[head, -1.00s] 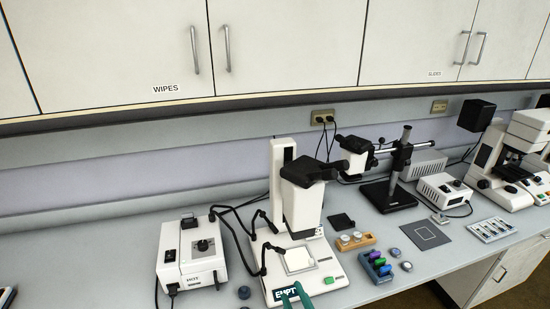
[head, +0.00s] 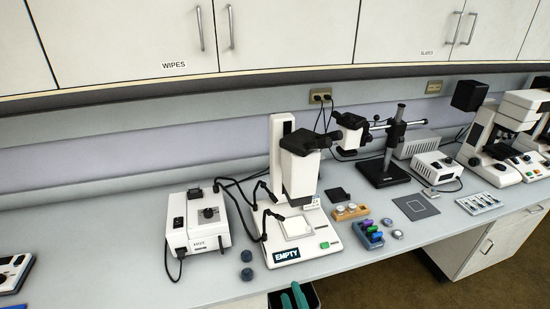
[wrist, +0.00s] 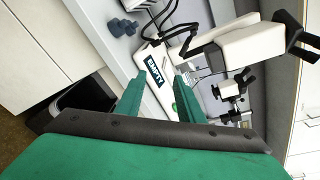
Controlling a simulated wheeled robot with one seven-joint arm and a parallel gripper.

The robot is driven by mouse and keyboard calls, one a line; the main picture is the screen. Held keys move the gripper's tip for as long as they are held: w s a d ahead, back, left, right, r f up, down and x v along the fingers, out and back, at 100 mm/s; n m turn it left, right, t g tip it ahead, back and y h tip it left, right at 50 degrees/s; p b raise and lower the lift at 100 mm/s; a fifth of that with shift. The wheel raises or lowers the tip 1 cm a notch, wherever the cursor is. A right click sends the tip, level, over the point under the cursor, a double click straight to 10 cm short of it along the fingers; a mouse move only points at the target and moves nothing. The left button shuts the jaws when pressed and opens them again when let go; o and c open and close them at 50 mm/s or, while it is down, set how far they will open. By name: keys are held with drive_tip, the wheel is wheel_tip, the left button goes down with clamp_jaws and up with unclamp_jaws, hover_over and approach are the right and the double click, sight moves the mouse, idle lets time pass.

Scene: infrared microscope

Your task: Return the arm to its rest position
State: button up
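My gripper (head: 293,297) shows at the bottom edge of the head view as two green fingertips, in front of the bench edge and below the white microscope. In the wrist view my gripper (wrist: 157,98) has its two green fingers spread apart with nothing between them. The white microscope (head: 299,172) stands on the bench beyond the fingers, with an "EMPTY" label (head: 286,254) on its base. The label also shows between the fingers in the wrist view (wrist: 155,71). The rest of my arm is out of the head view.
A white lamp box (head: 196,226) stands left of the microscope, with dark knobs (head: 246,265) beside it. A rack of coloured pieces (head: 369,234) sits to the right. A dark bin (head: 312,296) is below the bench edge. Wall cabinets (head: 290,35) hang above.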

drive_tip(key=s+a+f+n+g+h, duration=0.1)
drive_tip(key=s+f+n+h, duration=0.15)
drive_tip(key=s+n, duration=0.45)
drive_tip(key=s+f+n+h, duration=0.1)
drive_tip(key=s+f+n, duration=0.25)
drive_tip(key=s, duration=0.85)
drive_tip(key=s+a+r+n, duration=0.2)
drive_tip(key=s+r+n, duration=0.1)
drive_tip(key=s+n, duration=0.3)
drive_tip(key=s+a+r+n, duration=0.2)
drive_tip(key=s+r+n, duration=0.2)
drive_tip(key=s+n, duration=0.2)
drive_tip(key=s, duration=0.2)
drive_tip(key=shift+s+r+t, duration=0.15)
drive_tip(key=shift+s+t, duration=0.15)
drive_tip(key=shift+s, duration=0.05)
